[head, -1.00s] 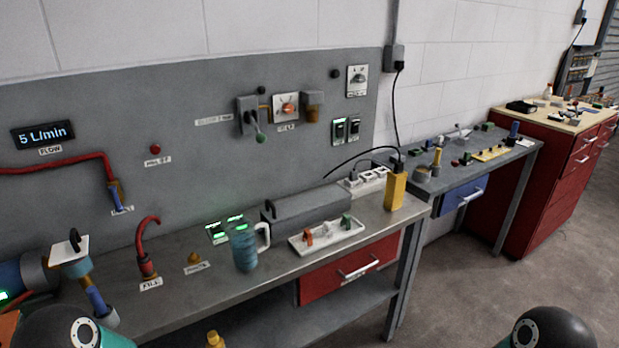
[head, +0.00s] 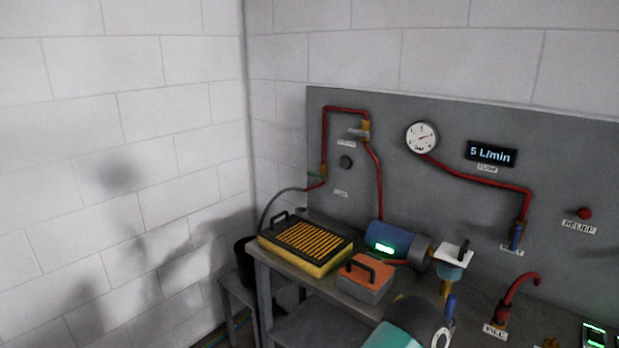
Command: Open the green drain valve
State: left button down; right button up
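A grey hose (head: 275,200) runs from there down toward a black bucket (head: 246,262). Neither of my grippers is in view.
A yellow-framed filter tray (head: 335,262), an orange-topped box (head: 366,278) and a blue pump (head: 390,238) stand on the bench below the panel. A round gauge (head: 421,137) and a flow display (head: 491,154) hang on the panel. The wall at left is bare.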

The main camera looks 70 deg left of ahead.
aim_at(308, 173)
jog(key=z, duration=0.8)
jog(key=i, duration=0.15)
jog(key=u, duration=2.85)
jog(key=k, duration=0.95)
jog(key=u, duration=0.15)
jog(key=i, duration=0.95)
jog(key=z, duration=0.1)
